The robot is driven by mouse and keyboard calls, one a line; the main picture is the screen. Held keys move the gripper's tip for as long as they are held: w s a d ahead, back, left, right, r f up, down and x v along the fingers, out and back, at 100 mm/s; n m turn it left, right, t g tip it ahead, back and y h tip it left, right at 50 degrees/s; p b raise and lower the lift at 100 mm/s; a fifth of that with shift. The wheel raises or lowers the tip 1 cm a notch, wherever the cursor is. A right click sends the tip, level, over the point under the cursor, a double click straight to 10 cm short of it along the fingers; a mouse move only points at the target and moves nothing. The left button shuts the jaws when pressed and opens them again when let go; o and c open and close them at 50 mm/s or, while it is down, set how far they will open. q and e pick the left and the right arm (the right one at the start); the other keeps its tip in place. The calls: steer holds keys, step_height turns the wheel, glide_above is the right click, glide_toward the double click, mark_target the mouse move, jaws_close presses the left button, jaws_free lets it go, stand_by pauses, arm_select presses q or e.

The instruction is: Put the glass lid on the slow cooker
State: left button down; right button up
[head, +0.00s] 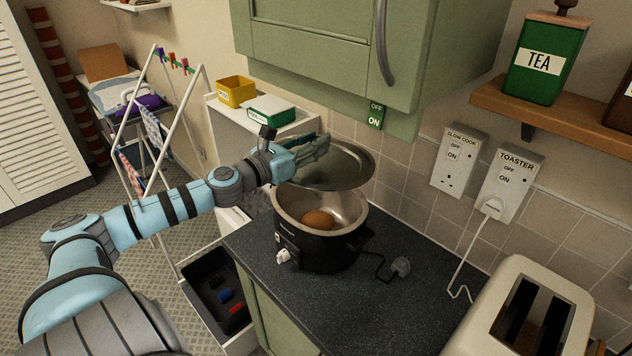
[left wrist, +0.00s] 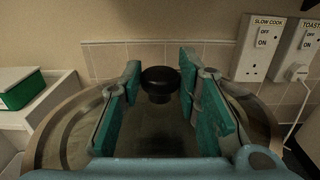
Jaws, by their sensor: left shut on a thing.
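The glass lid (head: 345,168) has a metal rim and a black knob (left wrist: 160,78). My left gripper (head: 316,147) is shut on the lid's knob, which shows between the teal fingers in the left wrist view (left wrist: 160,92). In the head view the lid is above the far side of the slow cooker (head: 318,248), apart from most of its rim. The black cooker stands on the dark worktop, its near opening uncovered. A round brown item (head: 318,220) lies inside. My fingers partly hide the lid and its knob. My right gripper is not in view.
A plug (head: 400,266) lies on the worktop (head: 400,315) right of the cooker. A cream toaster (head: 525,315) stands at the right front. A green wall cupboard (head: 320,50) hangs above and behind the lid.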

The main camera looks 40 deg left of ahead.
arm_select(q)
step_height(320, 180, down, 4)
steer(key=shift+d+f, duration=0.1)
step_height(320, 180, down, 6)
steer(key=b, duration=0.5)
steer(key=shift+f, duration=0.15)
steer(key=c, duration=1.2)
jaws_free()
